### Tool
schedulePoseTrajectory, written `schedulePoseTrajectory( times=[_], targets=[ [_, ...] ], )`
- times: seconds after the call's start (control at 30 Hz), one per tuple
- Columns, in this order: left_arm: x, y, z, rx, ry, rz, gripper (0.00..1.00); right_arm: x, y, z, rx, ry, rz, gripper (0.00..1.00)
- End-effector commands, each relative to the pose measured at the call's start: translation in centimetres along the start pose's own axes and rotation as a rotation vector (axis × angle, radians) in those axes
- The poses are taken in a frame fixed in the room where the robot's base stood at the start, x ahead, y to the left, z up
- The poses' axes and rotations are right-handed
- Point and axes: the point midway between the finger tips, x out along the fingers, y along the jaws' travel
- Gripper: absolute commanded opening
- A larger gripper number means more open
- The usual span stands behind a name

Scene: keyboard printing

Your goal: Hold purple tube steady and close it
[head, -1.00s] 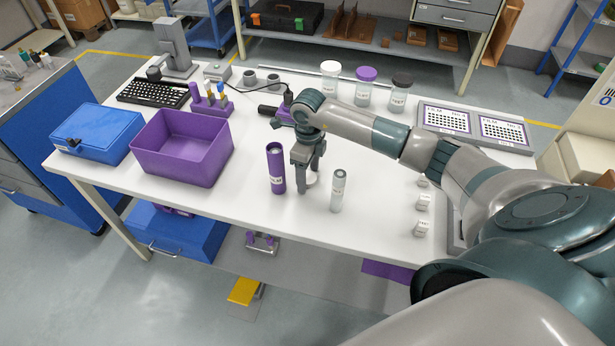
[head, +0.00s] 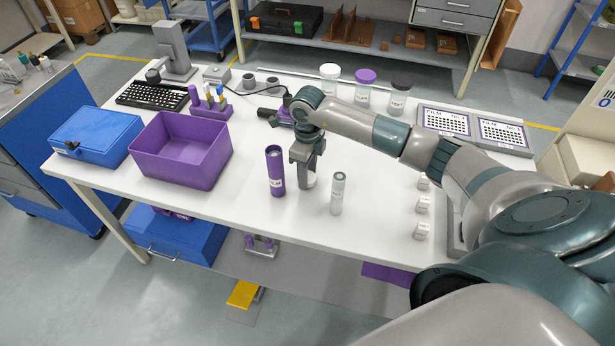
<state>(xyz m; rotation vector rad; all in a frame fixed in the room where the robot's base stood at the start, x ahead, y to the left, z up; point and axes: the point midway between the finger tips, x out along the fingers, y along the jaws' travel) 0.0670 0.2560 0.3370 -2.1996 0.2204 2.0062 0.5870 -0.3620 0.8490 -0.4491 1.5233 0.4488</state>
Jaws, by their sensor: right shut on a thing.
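The purple tube (head: 275,172) stands upright on the white table, with a pale label low on its side and a greyish top. My right gripper (head: 304,184) points down just right of it, apart from it. Its fingers are closed on a small white piece (head: 311,181), mostly hidden behind them; I cannot tell for sure whether it is a cap. A grey tube (head: 338,192) with a label stands upright just right of the gripper. My left gripper is not in view.
A purple bin (head: 181,170) and a blue box (head: 97,130) stand on the left. Three jars with white, purple (head: 365,77) and dark lids stand at the back. Small white labelled blocks (head: 422,203) lie at right. The table front between bin and purple tube is clear.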

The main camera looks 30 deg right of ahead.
Motion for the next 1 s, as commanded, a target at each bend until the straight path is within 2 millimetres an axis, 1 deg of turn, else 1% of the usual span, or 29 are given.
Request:
schedulePoseTrajectory(
  times=[0.03, 0.17, 0.4, 0.53, 0.7, 1.0],
  targets=[
    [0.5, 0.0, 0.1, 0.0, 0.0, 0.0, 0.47, -0.5, -0.1, 0.0, -0.001, -0.002, -0.003, 0.2],
    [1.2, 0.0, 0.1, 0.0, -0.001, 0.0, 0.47, -2.4, -0.1, 0.1, -0.002, -0.004, -0.003, 0.2],
    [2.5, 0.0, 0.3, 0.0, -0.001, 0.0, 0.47, -6.3, 0.0, 0.0, -0.003, -0.002, -0.002, 0.2],
    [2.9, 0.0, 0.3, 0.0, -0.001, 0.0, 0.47, -7.9, 0.0, 0.0, -0.001, -0.001, -0.001, 0.2],
    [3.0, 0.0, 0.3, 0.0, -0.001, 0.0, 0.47, -8.7, 0.0, 0.0, -0.001, 0.0, 0.0, 0.2],
    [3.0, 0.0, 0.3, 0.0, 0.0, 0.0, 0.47, -8.8, 0.0, 0.0, -0.001, 0.001, 0.0, 0.2]
  ],
)
